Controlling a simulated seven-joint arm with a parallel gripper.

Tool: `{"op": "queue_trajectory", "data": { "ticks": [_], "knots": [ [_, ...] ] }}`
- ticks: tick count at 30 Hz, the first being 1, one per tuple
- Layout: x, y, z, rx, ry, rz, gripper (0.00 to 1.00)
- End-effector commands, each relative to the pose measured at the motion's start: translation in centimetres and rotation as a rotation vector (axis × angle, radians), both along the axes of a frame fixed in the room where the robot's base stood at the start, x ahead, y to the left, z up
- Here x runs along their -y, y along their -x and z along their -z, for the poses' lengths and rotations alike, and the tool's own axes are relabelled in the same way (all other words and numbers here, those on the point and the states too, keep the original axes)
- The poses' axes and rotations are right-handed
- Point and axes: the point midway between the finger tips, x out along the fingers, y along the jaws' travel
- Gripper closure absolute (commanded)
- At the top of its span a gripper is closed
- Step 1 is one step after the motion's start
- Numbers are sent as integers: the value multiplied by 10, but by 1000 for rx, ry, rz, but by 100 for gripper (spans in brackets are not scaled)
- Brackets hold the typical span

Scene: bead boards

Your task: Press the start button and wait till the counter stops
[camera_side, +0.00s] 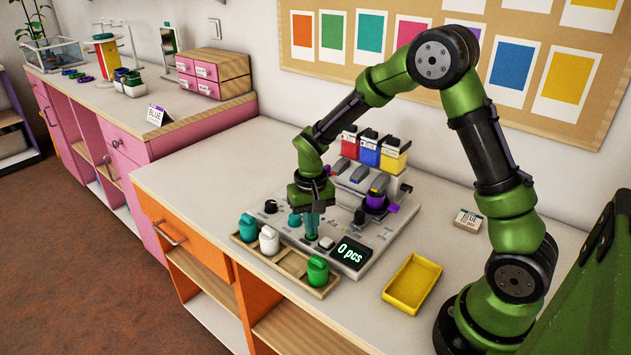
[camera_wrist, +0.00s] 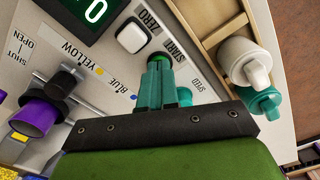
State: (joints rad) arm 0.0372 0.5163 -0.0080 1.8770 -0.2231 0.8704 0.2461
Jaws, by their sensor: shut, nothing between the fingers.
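The counting machine (camera_side: 375,240) stands on the white worktop. Its counter display (camera_side: 351,252) reads "0 pcs"; part of the display (camera_wrist: 85,10) shows a 0 in the wrist view. The green start button (camera_wrist: 158,56), beside the word START, is partly covered by my fingertips. My gripper (camera_side: 311,236) is shut and empty, pointing down over the front of the machine. In the wrist view its teal fingers (camera_wrist: 157,68) are together at the button; I cannot tell whether they touch it. The white zero button (camera_wrist: 130,36) sits beside it.
A wooden tray (camera_side: 292,264) with teal, white and green bottles lies along the machine's front. Red, blue and yellow hoppers (camera_side: 368,150) stand behind. A purple cup (camera_side: 376,200) is on the machine. A yellow tray (camera_side: 412,284) and a small card (camera_side: 468,220) lie to the right.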

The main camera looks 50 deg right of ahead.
Motion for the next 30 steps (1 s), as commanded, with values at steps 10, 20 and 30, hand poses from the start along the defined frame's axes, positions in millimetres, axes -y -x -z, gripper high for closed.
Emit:
{"op": "queue_trajectory", "data": {
  "ticks": [10,20,30],
  "knots": [
    [0,0,-6,0,0,1,100],
    [0,-1,-33,2,0,-1,100],
    [0,-1,-60,2,0,-1,100]
  ]
}}
